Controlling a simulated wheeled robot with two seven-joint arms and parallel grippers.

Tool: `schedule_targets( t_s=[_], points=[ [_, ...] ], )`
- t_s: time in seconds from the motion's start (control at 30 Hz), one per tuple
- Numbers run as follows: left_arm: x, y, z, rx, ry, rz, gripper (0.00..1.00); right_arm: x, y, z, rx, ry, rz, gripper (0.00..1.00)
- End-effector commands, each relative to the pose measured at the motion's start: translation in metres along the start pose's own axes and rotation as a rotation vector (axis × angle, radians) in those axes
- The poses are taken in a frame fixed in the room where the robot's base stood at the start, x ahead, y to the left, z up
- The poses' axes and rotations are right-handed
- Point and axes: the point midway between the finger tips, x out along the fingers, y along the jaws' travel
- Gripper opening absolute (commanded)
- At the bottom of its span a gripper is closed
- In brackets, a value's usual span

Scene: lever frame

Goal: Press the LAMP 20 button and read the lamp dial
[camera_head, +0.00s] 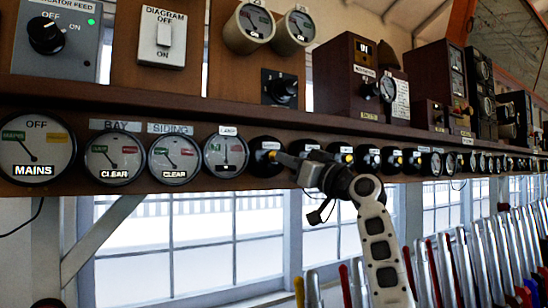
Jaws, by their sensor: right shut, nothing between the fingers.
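A long brown shelf front carries a row of round black buttons with small yellow centres, such as the leftmost button (266,157). Their small white labels are too small to read, so I cannot tell which is LAMP 20. My left gripper is out of view.
Dials marked MAINS (36,152), BAY (114,160) and SIDING (173,161) line the left. Brown wooden instrument boxes (345,80) stand on the shelf above. Several metal levers (465,265) rise at the lower right. Windows (180,240) lie behind.

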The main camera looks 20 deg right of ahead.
Motion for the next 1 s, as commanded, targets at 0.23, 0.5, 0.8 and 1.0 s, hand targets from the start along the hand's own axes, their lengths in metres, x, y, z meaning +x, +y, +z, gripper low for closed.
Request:
schedule_targets(
  t_s=[0.23, 0.5, 0.8, 1.0],
  points=[
    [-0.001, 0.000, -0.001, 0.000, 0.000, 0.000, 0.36, 0.001, 0.000, 0.000, 0.000, 0.000, 0.000, 0.00],
    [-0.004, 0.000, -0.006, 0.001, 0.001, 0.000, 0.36, 0.009, 0.003, 0.002, 0.001, 0.000, -0.001, 0.00],
    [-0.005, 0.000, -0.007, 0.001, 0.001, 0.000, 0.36, 0.012, 0.004, 0.005, -0.001, 0.001, -0.001, 0.00],
    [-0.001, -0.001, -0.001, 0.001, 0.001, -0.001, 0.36, 0.003, 0.001, 0.002, -0.003, 0.002, 0.000, 0.00]
  ],
)
